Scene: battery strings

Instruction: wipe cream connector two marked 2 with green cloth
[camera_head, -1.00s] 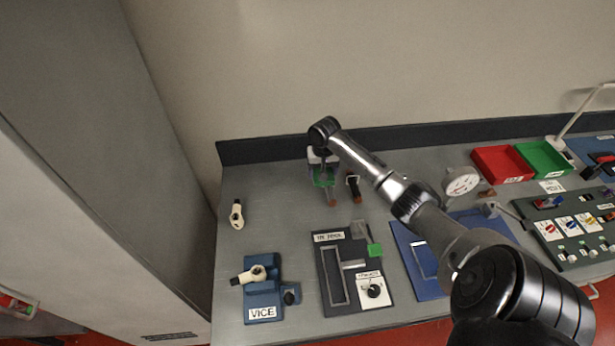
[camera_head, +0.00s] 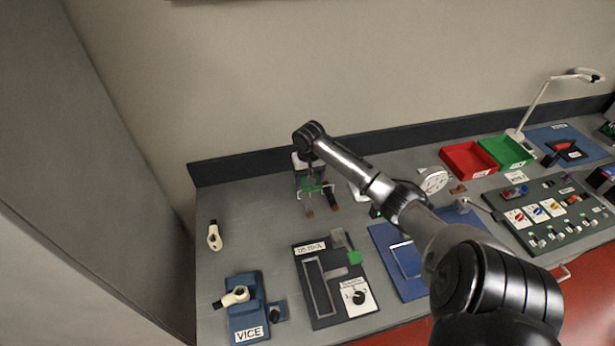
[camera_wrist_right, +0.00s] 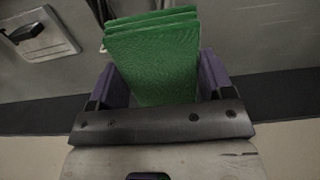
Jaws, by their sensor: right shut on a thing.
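My right gripper (camera_head: 316,190) is shut on the folded green cloth (camera_head: 313,184), at the back left of the bench. The right wrist view shows the cloth (camera_wrist_right: 152,62) in layers between the jaws (camera_wrist_right: 160,85). One cream connector (camera_head: 214,237) lies loose on the bench at the left, apart from the gripper. Another cream connector (camera_head: 236,296) sits in the blue vice (camera_head: 247,322) at the front left, its end sticking out to the left. I cannot read a 2 on either connector. My left gripper is out of view.
A dark panel with a slot and a dial (camera_head: 320,311) lies right of the vice. A blue mat (camera_head: 385,235) is partly behind my right arm. Red (camera_head: 468,161) and green (camera_head: 508,153) trays stand at the back. Grey bench is clear between the loose connector and my right gripper.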

